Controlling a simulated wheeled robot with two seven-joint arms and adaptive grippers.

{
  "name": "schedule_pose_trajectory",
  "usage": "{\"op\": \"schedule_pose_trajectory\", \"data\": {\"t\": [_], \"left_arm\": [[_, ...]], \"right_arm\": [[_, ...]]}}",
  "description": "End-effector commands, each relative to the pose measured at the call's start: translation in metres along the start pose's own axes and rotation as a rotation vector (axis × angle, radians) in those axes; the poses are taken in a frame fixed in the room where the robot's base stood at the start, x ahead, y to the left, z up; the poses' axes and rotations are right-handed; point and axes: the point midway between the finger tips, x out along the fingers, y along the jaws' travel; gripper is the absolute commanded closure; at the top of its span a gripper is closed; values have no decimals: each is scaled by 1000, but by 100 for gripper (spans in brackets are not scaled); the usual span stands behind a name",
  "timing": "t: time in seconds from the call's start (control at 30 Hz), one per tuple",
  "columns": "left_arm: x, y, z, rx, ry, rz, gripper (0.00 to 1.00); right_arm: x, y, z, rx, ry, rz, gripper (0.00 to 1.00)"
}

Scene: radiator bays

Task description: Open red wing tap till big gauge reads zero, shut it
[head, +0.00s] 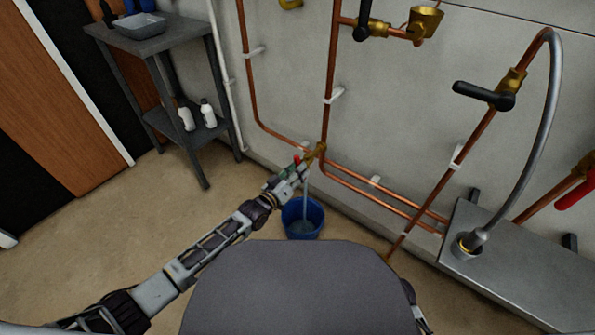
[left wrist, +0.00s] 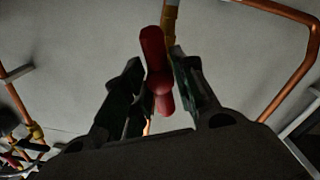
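The red wing tap (left wrist: 156,70) stands upright between the fingers of my left gripper (left wrist: 158,75) in the left wrist view, and both fingers lie close against its sides. In the head view my left gripper (head: 300,168) is at the brass tap body (head: 318,151) low on the copper pipe, and only a little red of the wing shows. A pale stream of water (head: 306,195) falls from the tap into a blue bucket (head: 289,219) on the floor, with water in it. The big gauge is in neither view.
Copper pipes (head: 249,85) run along the wall. Black lever valves (head: 486,96) are on the right and at the top. A grey radiator or box (head: 520,265) with a hose stands at right. A grey shelf (head: 155,45) with bottles is at left. Floor left is clear.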

Motion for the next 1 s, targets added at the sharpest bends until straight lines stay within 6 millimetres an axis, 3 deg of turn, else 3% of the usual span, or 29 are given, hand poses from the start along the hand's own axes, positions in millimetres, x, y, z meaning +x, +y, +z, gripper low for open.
{"op": "schedule_pose_trajectory", "data": {"t": [0.13, 0.63, 1.0], "left_arm": [[0, 0, 0, 0, -1, 0, 52], [-4, 0, -1, -1, 1, 0, 52], [-33, 0, 0, -1, 0, 0, 52]], "right_arm": [[0, 1, 2, -2, -3, 1, 70], [1, -2, 2, 9, -3, -4, 70], [1, -2, 1, 7, -1, -3, 70]]}}
